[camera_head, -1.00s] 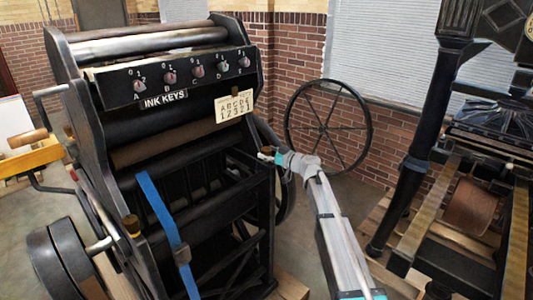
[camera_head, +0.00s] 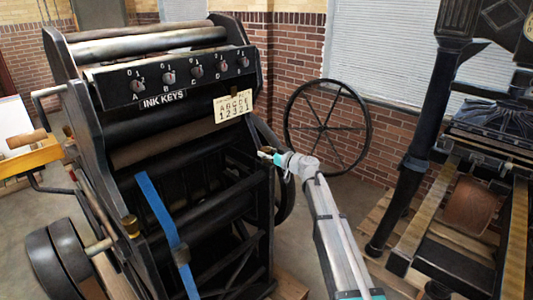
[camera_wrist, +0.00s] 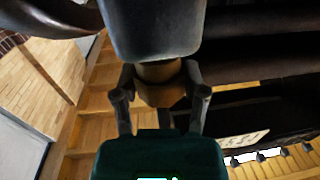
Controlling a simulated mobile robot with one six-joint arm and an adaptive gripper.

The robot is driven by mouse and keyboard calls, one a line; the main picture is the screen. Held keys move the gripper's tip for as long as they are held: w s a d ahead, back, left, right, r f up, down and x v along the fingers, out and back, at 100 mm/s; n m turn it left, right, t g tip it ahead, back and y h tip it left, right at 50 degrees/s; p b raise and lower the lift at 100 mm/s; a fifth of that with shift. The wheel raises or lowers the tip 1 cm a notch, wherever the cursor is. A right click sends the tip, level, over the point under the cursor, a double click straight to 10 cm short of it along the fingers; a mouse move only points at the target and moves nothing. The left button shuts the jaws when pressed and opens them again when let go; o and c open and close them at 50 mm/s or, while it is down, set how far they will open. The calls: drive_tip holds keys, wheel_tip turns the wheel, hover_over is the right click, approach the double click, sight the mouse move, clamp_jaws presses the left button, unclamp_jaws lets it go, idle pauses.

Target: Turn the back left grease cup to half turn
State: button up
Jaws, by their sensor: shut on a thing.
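A brass grease cup (camera_wrist: 160,86) sits at the middle of the wrist view, under a dark rounded part that hides its upper end. My gripper (camera_wrist: 161,98) has one finger on each side of the cup and is shut on it. In the head view my gripper (camera_head: 267,154) is at the right side frame of the black press (camera_head: 120,150), where the cup is mostly hidden. Another brass cup (camera_head: 131,226) stands low on the press's left side, away from my gripper. I cannot tell the held cup's turn angle.
The press carries a row of ink keys (camera_head: 196,72) and a letter card (camera_head: 233,106). A blue strap (camera_head: 161,215) hangs across its front. A spoked wheel (camera_head: 327,128) stands behind my arm by the brick wall. A second press (camera_head: 430,195) stands at the right.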

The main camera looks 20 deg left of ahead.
drive_tip(key=shift+s+m+t, duration=0.1)
drive_tip(key=shift+m+t, duration=0.3)
drive_tip(key=shift+t, duration=0.2)
drive_tip(key=shift+a, duration=0.1)
drive_tip(key=o, duration=1.2)
drive_tip(key=shift+c, duration=0.2)
drive_tip(key=v, duration=1.2)
drive_tip(key=shift+r, duration=0.2)
